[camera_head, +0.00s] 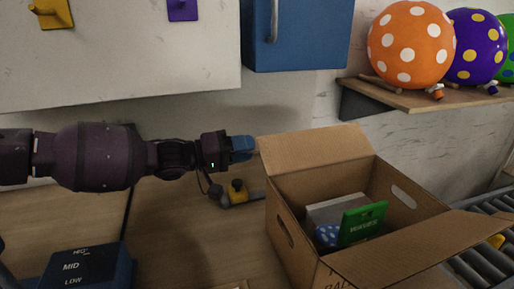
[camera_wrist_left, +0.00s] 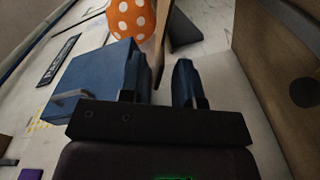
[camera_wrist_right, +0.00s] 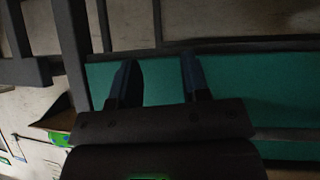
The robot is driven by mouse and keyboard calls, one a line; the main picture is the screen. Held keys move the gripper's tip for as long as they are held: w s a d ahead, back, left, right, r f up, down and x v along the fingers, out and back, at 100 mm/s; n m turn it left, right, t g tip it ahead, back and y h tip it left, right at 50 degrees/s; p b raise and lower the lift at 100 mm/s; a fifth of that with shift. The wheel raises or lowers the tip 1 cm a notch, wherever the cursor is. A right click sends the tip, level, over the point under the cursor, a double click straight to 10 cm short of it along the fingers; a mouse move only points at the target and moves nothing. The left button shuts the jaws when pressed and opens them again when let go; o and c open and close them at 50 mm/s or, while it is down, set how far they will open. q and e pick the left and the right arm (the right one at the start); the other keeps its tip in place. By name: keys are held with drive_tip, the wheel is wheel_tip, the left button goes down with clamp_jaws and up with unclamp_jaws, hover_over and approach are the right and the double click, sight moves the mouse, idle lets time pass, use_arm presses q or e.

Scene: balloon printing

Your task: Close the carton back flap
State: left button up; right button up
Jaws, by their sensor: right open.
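The cardboard carton (camera_head: 290,235) stands open at the right of the head view. Its back flap (camera_head: 315,150) stands up from the rear edge, leaning slightly backward. Another flap (camera_head: 405,250) spreads outward at the front right. A green box (camera_head: 362,223), a pale grey item and a blue dotted item lie inside. My left gripper (camera_head: 243,148) is just left of the back flap's upper left corner; contact cannot be told. Its fingers (camera_wrist_left: 160,82) are apart with nothing held between them. My right gripper (camera_wrist_right: 157,82) is open and empty, over a teal surface, outside the head view.
A shelf (camera_head: 420,97) with dotted balloons (camera_head: 411,45) is on the wall behind the carton. A blue cabinet (camera_head: 298,35) hangs above the left gripper. A roller conveyor (camera_head: 485,262) runs at the right. A blue box with level labels (camera_head: 88,266) is at lower left.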

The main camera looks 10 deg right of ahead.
use_arm(q)
drive_tip(key=shift+x, duration=1.6)
clamp_jaws()
